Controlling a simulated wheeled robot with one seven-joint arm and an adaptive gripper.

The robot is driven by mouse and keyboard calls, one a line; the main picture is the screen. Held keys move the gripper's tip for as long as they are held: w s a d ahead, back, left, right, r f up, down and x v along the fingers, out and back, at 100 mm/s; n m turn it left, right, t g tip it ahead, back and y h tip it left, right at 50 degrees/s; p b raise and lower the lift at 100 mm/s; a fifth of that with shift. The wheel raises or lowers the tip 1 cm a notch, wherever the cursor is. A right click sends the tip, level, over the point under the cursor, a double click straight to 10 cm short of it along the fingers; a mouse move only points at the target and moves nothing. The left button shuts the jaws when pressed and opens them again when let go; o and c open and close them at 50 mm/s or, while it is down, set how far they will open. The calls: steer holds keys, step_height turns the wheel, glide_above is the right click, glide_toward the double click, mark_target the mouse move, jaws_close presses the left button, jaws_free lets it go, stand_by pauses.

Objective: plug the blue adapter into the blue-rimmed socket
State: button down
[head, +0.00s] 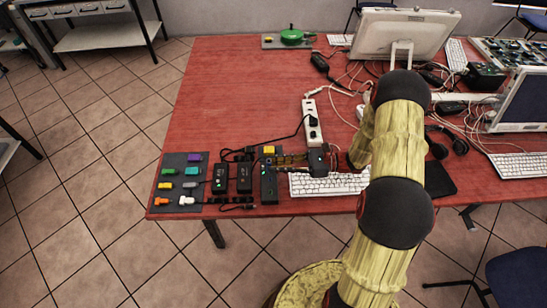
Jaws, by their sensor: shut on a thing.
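My gripper (318,163) is a small dark shape low over the front part of the red table, just above the left end of the white keyboard. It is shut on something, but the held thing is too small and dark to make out. I cannot pick out a blue adapter or a blue rim on any socket in this view. A white power strip (311,120) lies just behind my gripper, with a black plug and cable at it. Black power bricks (244,178) stand to the left of my gripper.
A dark board (172,208) with several coloured blocks lies at the table's front left corner. A white keyboard (330,184) lies by the front edge. Loose cables and a monitor (403,35) crowd the back right. The red table (225,95) is clear at back left.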

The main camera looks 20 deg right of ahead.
steer(key=shift+w+d+r, duration=0.1)
steer(key=shift+w, duration=0.05)
steer(key=shift+f+b, duration=2.2)
steer(key=shift+f, duration=0.4)
steer(key=shift+p, duration=0.5)
steer(key=shift+f+b, duration=0.3)
steer(key=shift+f, duration=0.2)
